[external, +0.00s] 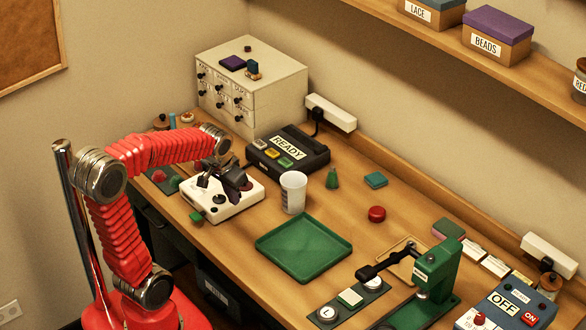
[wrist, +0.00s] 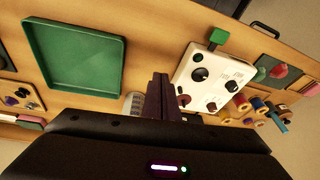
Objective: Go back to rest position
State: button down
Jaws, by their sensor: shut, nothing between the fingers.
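My red arm reaches from the left over the table in the external view. My gripper (external: 238,184) hangs above the white control box (external: 228,207) and hides part of its top. In the wrist view my gripper (wrist: 161,80) shows as two dark fingers close together, shut and empty. The control box (wrist: 212,78) lies to the right of the fingers there, with black knobs and a red part on it.
A white cup (external: 293,192) stands right of the control box, near the black READY device (external: 289,152). The green tray (external: 305,247) lies empty in front. A green press (external: 432,275) stands farther right. A drawer cabinet (external: 262,95) stands at the back.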

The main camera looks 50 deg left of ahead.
jog(key=s+d+r+m+t+h, duration=0.1)
jog(key=s+d+r, duration=0.3)
jog(key=s+d, duration=0.6)
jog(key=shift+r+m+t+h, duration=0.2)
jog(key=shift+m+t+h, duration=0.15)
jog(key=shift+t, duration=0.35)
jog(key=c, duration=2.5)
grip_release()
jog(key=shift+d, duration=0.1)
